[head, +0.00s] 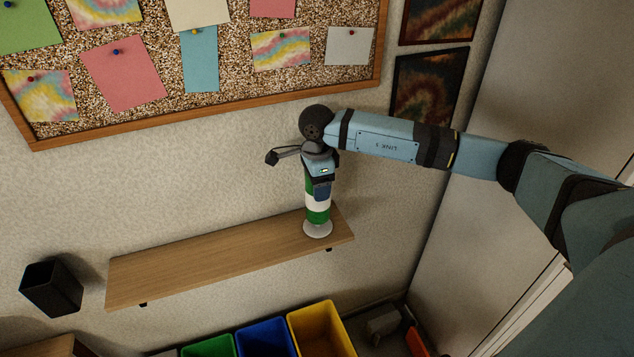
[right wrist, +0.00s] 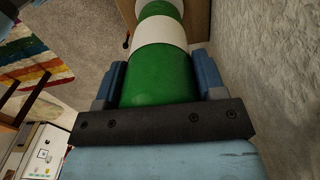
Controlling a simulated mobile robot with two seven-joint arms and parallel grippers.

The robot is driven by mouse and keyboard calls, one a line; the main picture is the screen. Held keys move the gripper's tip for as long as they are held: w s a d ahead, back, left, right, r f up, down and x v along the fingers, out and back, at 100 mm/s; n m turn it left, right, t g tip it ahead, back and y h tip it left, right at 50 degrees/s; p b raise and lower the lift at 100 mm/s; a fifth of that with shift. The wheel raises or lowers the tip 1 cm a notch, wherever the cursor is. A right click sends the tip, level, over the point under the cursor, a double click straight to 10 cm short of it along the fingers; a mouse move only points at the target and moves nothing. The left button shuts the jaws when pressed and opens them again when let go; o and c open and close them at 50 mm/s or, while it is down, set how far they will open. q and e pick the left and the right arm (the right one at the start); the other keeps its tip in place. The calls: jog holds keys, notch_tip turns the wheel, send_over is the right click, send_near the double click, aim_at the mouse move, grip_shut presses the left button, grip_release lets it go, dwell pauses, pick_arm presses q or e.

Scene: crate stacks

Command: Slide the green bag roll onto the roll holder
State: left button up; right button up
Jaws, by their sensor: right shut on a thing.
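The green bag roll (head: 317,214), green with a white band, stands about upright above the right end of the wooden shelf. My right gripper (head: 321,190) points down and is shut on its upper part. In the right wrist view the roll (right wrist: 160,77) runs away from me between the two blue fingers (right wrist: 158,85). A pale round base (head: 317,229), which looks like the roll holder's foot, sits on the shelf directly under the roll. No post shows; I cannot tell whether the roll is around one or touches the base. My left gripper is not in view.
The wooden shelf (head: 200,262) is bare to the left of the holder. A corkboard (head: 240,75) with pinned papers hangs above. A black bin-like box (head: 52,287) is at left. Green, blue and yellow bins (head: 318,325) stand below. The wall is close behind the shelf.

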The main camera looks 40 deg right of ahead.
jog(key=shift+f+b, duration=1.15)
jog(key=shift+f, duration=0.45)
jog(key=o, duration=1.1)
jog(key=shift+r, duration=0.1)
notch_tip(320, 180, up, 14)
jog(key=shift+b, duration=0.35)
